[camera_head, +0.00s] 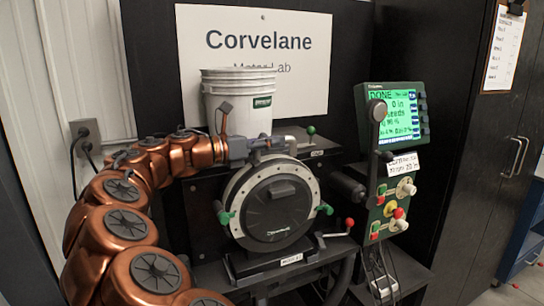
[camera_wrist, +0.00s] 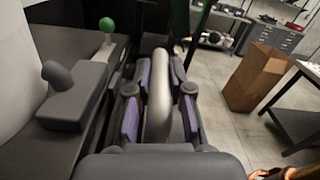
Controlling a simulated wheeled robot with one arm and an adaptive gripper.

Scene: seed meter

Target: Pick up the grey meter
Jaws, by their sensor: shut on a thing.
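The grey meter (camera_head: 280,207) is a round unit with a dark face, a pale bolted rim and green knobs at its sides. It stands upright on a dark stand with a small white label. My gripper (camera_head: 275,145) is at the top of the meter, below the white bucket. In the wrist view my gripper (camera_wrist: 160,100) is shut, its purple-padded fingers on either side of a curved grey bar (camera_wrist: 159,92), which appears to be the meter's top handle. The rest of the meter is hidden in that view.
A white bucket (camera_head: 239,100) stands close behind my gripper. A control box with a green screen (camera_head: 393,115) is at the right, with levers and knobs below. A green-knobbed lever (camera_head: 311,131) stands close by. A cardboard box (camera_wrist: 258,77) is on the floor.

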